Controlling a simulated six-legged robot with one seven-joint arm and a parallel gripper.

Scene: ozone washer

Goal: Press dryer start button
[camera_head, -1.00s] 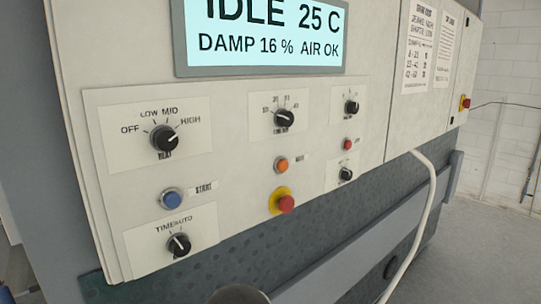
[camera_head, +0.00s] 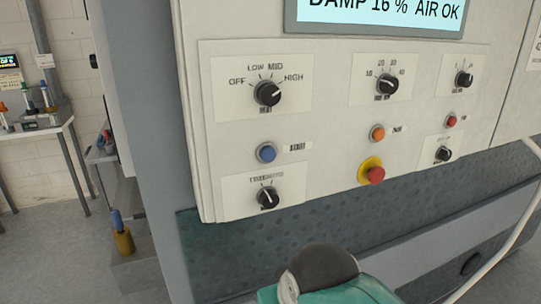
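The dryer's start button (camera_head: 266,153) is a round blue button in a metal ring, on the left part of the pale control panel (camera_head: 330,140). A small label (camera_head: 297,147) beside it reads START. The heat knob (camera_head: 267,93) is above it and a time/auto knob (camera_head: 268,198) is below it. The display (camera_head: 380,10) is cut off at the top and shows DAMP 16 % AIR OK. A dark rounded part with teal, seemingly my arm, is at the bottom centre, below the panel and apart from the button. My gripper's fingers are not visible.
An orange button (camera_head: 377,132), a red button (camera_head: 451,120) and a red emergency stop (camera_head: 375,174) on yellow are to the right. A grey rail (camera_head: 430,262) runs below the panel. At left are a table (camera_head: 35,130) with instruments and a yellow container (camera_head: 123,242) on a grey step.

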